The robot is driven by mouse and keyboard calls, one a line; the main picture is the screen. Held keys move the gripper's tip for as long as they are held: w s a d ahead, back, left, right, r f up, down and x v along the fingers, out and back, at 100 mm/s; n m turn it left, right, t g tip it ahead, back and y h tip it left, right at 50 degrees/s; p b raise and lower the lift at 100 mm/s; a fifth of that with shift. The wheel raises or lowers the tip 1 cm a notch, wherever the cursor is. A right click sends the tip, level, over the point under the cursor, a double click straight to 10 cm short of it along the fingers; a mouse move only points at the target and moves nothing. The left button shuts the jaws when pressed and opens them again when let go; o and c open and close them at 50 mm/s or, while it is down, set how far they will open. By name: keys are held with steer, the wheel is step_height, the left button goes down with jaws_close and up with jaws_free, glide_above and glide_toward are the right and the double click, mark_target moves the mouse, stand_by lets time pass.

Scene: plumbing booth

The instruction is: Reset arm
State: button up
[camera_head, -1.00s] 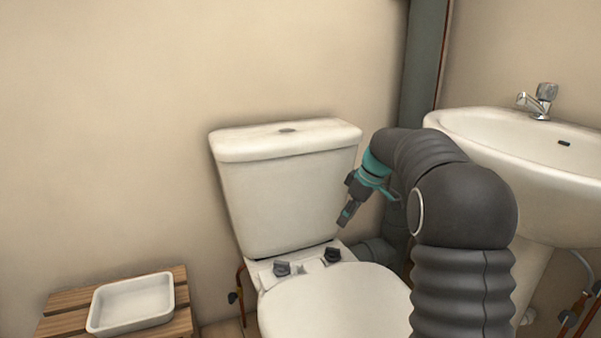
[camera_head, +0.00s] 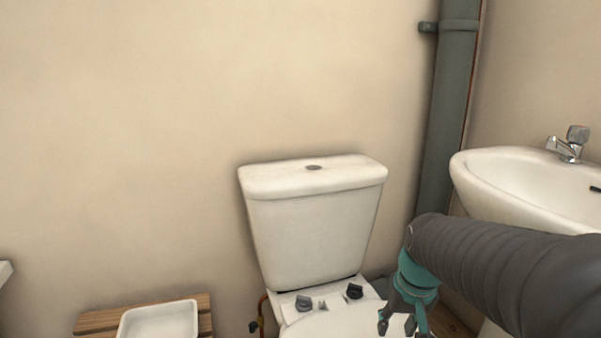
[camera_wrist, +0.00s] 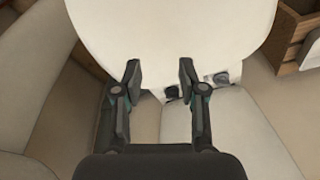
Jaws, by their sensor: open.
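My gripper (camera_head: 402,318) hangs at the lower right of the head view, pointing down, just right of the toilet bowl's near part. In the wrist view my gripper (camera_wrist: 159,75) shows two dark fingers spread apart with nothing between them. The white toilet seat or lid (camera_wrist: 170,30) lies beyond the fingertips in that view. The toilet cistern (camera_head: 312,225) stands against the wall, left of my arm. Two dark hinge blocks, a left one (camera_head: 304,303) and a right one (camera_head: 354,291), sit at the back of the bowl.
A white sink (camera_head: 520,185) with a tap (camera_head: 568,145) stands close above my arm at the right. A grey vertical pipe (camera_head: 450,110) runs up the corner. A white tray (camera_head: 160,320) rests on a slatted wooden stand (camera_head: 95,321) at the lower left. The wall above is clear.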

steer(key=s+a+r+t+p, duration=0.1)
steer(key=s+r+p, duration=0.1)
steer(key=s+r, duration=0.2)
steer(key=s+a+r+t+p, duration=0.1)
steer(key=s+r+t+p, duration=0.1)
steer(key=s, duration=0.7)
steer(key=shift+s+a+r+n+p, duration=0.15)
steer(key=shift+r+n+p, duration=0.25)
steer(key=shift+r, duration=0.95)
